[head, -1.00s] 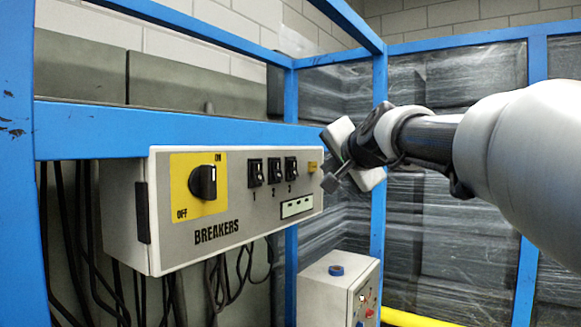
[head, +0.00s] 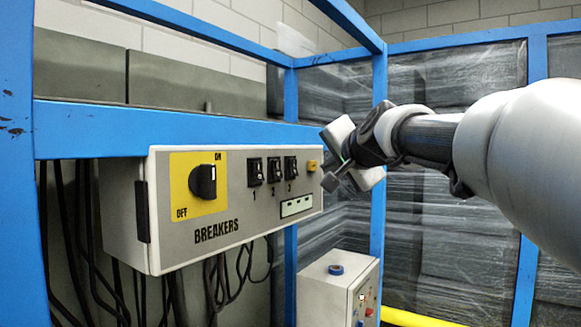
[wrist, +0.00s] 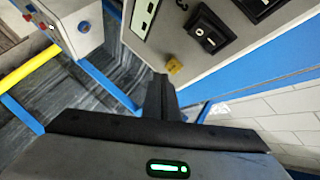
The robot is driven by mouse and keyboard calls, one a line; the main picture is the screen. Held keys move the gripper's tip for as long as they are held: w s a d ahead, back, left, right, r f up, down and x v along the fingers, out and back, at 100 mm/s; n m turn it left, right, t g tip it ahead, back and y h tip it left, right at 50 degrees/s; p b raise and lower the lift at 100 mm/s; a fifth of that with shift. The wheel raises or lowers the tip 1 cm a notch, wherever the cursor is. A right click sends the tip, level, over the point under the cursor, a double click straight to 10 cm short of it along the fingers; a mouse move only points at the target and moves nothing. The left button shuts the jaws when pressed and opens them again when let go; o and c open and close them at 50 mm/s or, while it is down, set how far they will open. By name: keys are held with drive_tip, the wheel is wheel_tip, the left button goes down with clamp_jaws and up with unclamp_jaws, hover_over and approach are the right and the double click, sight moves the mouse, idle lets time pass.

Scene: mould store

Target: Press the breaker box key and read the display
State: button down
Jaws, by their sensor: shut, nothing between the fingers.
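The breaker box (head: 270,215) is a grey-white case fixed to a blue frame, marked BREAKERS. Its front has a black rotary knob (head: 203,182) on a yellow plate, three black switches numbered 1 to 3, a small yellow key (head: 312,166) at the upper right and a pale display (head: 297,206) with dark marks too small to read. In the wrist view the yellow key (wrist: 174,65) is just beyond my fingertips and the display (wrist: 143,16) is partly cut off. My gripper (head: 331,182) is shut and empty, just right of the key; contact cannot be told.
A smaller white control box (head: 338,290) with a blue button on top stands below right. Black cables hang under the breaker box. Blue frame posts (head: 379,180) and wrapped stacks stand behind my arm. A yellow bar (head: 405,317) runs low at the right.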

idle(0.7)
drive_tip(key=shift+w+a, duration=0.25)
drive_tip(key=shift+a, duration=0.1)
drive_tip(key=shift+w+a+p, duration=0.2)
drive_tip(key=shift+a+p, duration=0.05)
drive_tip(key=shift+p, duration=0.25)
idle(0.4)
drive_tip(key=shift+s+d+b, duration=0.45)
drive_tip(key=shift+d+b, duration=0.15)
drive_tip(key=shift+b, duration=0.05)
drive_tip(key=shift+s+d+b, duration=0.75)
drive_tip(key=shift+d+b, duration=0.1)
drive_tip(key=shift+d, duration=0.15)
drive_tip(key=shift+s+d+b, duration=0.7)
drive_tip(key=shift+d+b, duration=0.1)
drive_tip(key=shift+d, duration=0.2)
